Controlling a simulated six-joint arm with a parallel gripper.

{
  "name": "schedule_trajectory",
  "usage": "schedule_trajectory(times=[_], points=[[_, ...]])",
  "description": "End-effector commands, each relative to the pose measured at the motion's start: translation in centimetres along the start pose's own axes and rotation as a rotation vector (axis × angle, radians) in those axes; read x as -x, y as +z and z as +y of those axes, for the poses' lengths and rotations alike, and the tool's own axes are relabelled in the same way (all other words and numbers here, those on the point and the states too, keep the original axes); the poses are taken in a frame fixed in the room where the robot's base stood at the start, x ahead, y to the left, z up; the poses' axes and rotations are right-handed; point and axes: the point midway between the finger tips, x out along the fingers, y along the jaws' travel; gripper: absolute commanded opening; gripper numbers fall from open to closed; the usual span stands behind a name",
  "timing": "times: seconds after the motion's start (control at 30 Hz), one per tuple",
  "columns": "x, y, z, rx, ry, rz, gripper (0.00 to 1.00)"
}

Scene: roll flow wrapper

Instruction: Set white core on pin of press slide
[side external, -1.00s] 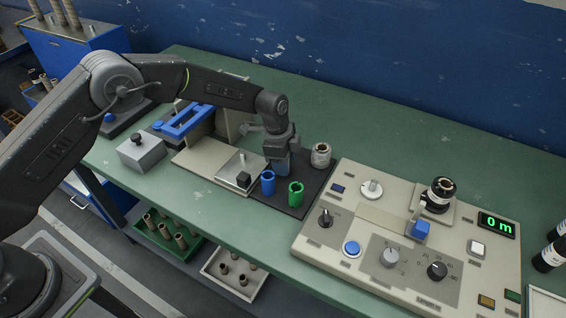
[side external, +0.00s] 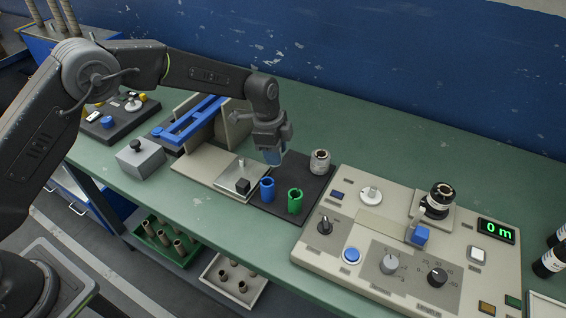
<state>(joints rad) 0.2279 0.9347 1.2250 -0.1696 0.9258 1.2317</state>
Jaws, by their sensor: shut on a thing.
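My gripper (side external: 272,157) points down, shut, above the left back part of the black mat (side external: 262,218). The white core is taken to be between its fingers, but they hide it and its colour cannot be made out. A blue core (side external: 267,190) and a green core (side external: 295,202) stand upright on the mat, in front of my gripper. The press slide (side external: 221,182) is a pale metal plate left of my gripper, with a thin upright pin (side external: 241,167) and a black block (side external: 243,186) on it. The pin looks bare.
A pale grey roll with a brown centre (side external: 320,162) stands at the mat's back right. A grey box (side external: 140,158) stands left. Bench behind the mat is clear.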

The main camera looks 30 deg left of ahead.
Motion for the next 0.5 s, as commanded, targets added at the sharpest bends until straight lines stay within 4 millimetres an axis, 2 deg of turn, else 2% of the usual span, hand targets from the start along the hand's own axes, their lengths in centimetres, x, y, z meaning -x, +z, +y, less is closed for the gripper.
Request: schedule_trajectory(times=[0.03,0.2,0.3,0.5], points=[[1.1,1.2,-0.1,0.006,-0.003,0.001,0.15],[3.9,4.6,-0.3,0.005,-0.004,0.002,0.15],[5.2,6.3,-0.4,0.004,-0.003,0.001,0.15],[6.7,8.2,-0.5,0.001,-0.001,0.001,0.15]])
